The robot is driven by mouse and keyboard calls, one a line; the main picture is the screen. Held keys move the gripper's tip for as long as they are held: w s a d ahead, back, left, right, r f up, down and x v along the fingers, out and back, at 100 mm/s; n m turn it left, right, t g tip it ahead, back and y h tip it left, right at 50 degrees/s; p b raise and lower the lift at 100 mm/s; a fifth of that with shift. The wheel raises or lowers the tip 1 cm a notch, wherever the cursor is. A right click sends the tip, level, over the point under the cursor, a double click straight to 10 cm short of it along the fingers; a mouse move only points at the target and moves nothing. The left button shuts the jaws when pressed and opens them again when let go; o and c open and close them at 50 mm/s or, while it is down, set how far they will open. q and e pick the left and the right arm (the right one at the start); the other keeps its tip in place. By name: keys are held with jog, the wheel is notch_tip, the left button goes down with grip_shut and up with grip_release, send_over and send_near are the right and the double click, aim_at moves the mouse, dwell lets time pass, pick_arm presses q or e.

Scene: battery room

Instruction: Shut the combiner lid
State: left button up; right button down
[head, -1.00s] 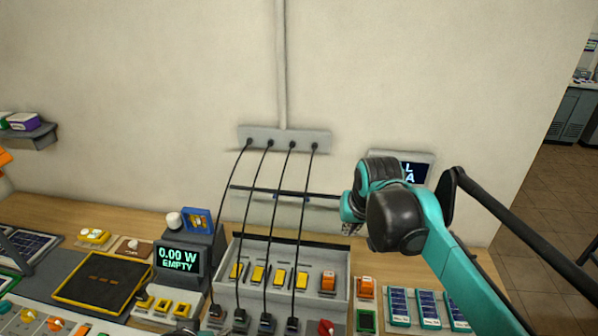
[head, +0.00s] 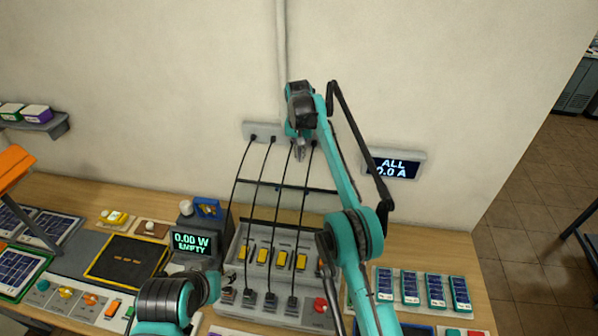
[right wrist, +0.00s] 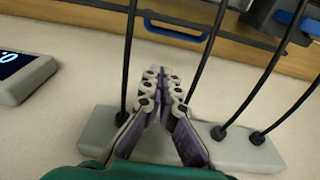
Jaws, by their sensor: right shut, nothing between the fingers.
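The combiner (head: 300,285) is a grey open box on the bench with a row of yellow switches, at the middle bottom of the head view. Its lid stands raised at the back, seen as a clear panel with a dark top bar (head: 262,185). A blue handle (right wrist: 178,32) on the lid shows in the right wrist view. My right gripper (head: 299,155) is shut and empty, above the lid bar and near the wall, apart from the handle. My left gripper (head: 228,282) is low by the combiner's left side, too small to read.
Black cables run from a grey wall strip (head: 262,131) down to the combiner, close around my right fingers. A wall display (head: 394,164) is at the right. A meter reading 0.00 W (head: 192,243) stands left of the combiner, blue panels (head: 410,287) at its right.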

notch_tip(320, 180, down, 9)
jog(key=s, duration=0.2)
jog(key=shift+s+a+f+b, duration=0.15)
jog(key=shift+s+a+b, duration=0.15)
jog(key=shift+s+a, duration=0.05)
dwell(0.6)
